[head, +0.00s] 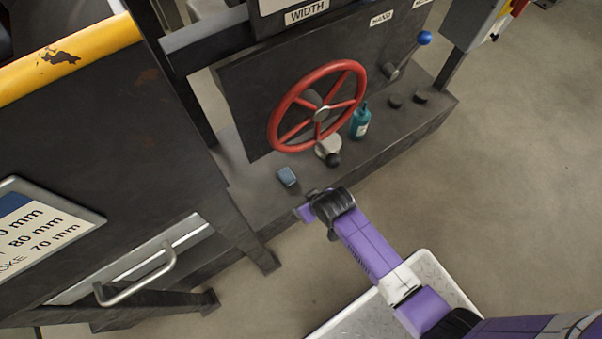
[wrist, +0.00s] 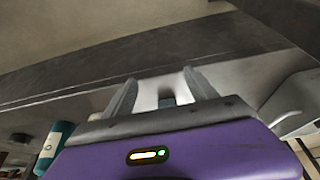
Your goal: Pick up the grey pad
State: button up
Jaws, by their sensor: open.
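The grey pad (head: 287,176) is a small blue-grey block lying on the dark ledge below the red handwheel. My gripper (head: 308,208) is at the ledge's front edge, just below and right of the pad in the head view, and apart from it there. Its fingers are hard to make out in that view. In the wrist view my gripper (wrist: 159,78) is open, with its two fingers spread. A small grey block, apparently the pad (wrist: 167,102), shows between and beyond them, its lower part hidden by the gripper body.
A teal bottle (head: 360,121) stands on the ledge (head: 250,184) right of the red handwheel (head: 318,105); it also shows in the wrist view (wrist: 54,146). A dark knob (head: 333,160) sits between pad and bottle. A dark panel with a handle (head: 140,285) is at left.

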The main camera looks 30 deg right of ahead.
aim_at(287, 175)
jog(key=w+b, duration=0.1)
jog(key=w, duration=0.3)
jog(key=w+b, duration=0.1)
jog(key=w, duration=0.2)
jog(key=shift+w+d+f, duration=0.1)
jog(key=shift+w+d, duration=0.1)
jog(key=shift+w, duration=0.2)
jog(key=w+b, duration=0.1)
jog(key=w, duration=0.2)
jog(key=w+b, duration=0.1)
jog(key=shift+w+f+b, duration=0.3)
jog(key=shift+b, duration=0.05)
jog(key=shift+w+f, duration=0.1)
jog(key=shift+f, duration=0.15)
grip_shut()
jog(key=shift+r, duration=0.25)
